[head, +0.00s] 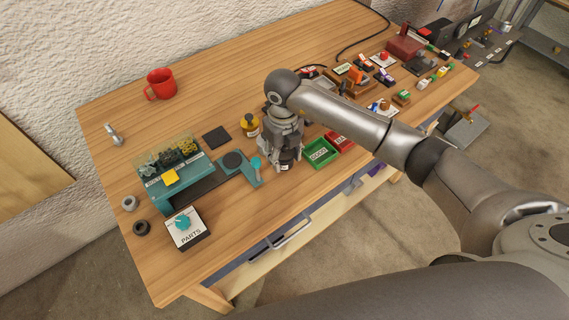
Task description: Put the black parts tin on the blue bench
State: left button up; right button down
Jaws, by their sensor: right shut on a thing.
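My right gripper (285,166) points down over the front middle of the wooden worktop and is shut on a dark, round-looking thing, taken to be the black parts tin (287,155). The fingers hide much of it; a small pale label shows low on it. I cannot tell whether its base touches the wood. The wooden worktop (300,52) has a blue-grey front below its edge; no other bench in view is plainly blue. My left gripper is not in view.
A green tray (320,153) is close on the right. The back middle is clear.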

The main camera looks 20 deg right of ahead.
jog(key=shift+w+d+f+b, duration=0.1)
jog(key=shift+w+f+b, duration=0.15)
jog(key=shift+f+b, duration=0.2)
notch_tip(320, 180, down, 2)
jog(key=shift+d+f+b, duration=0.1)
jog(key=shift+f+b, duration=0.05)
jog(key=shift+b, duration=0.75)
jog(key=shift+w+f, duration=0.1)
jog(key=shift+f, duration=0.25)
jog(key=shift+f+b, duration=0.2)
jog(key=shift+b, duration=0.15)
jog(key=c, duration=0.7)
grip_release()
jog(key=shift+r, duration=0.1)
